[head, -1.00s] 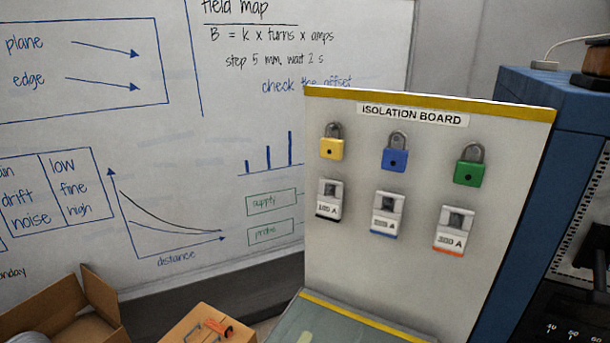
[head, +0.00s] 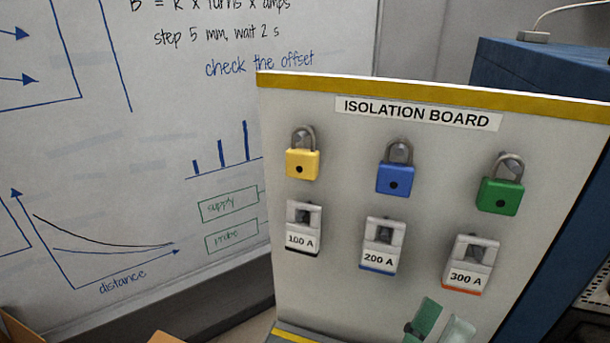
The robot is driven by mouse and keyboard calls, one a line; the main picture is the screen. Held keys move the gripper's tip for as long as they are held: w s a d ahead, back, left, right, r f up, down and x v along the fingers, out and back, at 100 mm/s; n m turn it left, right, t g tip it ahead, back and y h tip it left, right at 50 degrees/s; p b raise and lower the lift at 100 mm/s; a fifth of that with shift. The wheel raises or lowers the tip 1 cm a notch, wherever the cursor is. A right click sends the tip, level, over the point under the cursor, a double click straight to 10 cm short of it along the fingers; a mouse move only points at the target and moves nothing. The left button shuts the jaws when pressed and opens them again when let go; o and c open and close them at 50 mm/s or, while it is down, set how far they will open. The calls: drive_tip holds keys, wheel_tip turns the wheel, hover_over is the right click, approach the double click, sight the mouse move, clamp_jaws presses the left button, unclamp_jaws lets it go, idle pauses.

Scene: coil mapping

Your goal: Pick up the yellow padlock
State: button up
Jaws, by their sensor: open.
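The yellow padlock (head: 302,165) hangs by its grey shackle at the upper left of the white isolation board (head: 335,205). It hangs upright, with a dark keyhole in its front.
A blue padlock (head: 395,180) and a green padlock (head: 500,196) hang to the right in the same row. Below are switches labelled 100 A (head: 303,228), 200 A (head: 381,245) and 300 A (head: 467,264). A whiteboard (head: 150,130) stands behind at left, a blue cabinet (head: 540,72) at right.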

drive_tip(key=w+a+r+m+g+y, duration=0.1)
drive_tip(key=w+a+r+m+g, duration=0.25)
drive_tip(key=m, duration=0.25)
drive_tip(key=m+t+y, duration=0.1)
drive_tip(key=t+y, duration=0.1)
drive_tip(key=y, duration=1)
approach(299, 160)
drive_tip(key=x, duration=0.5)
drive_tip(key=shift+w+f, duration=0.25)
drive_tip(key=shift+w, duration=0.05)
drive_tip(key=shift+x, duration=2.8)
drive_tip(key=shift+d+r, duration=0.15)
drive_tip(key=c, duration=1.3)
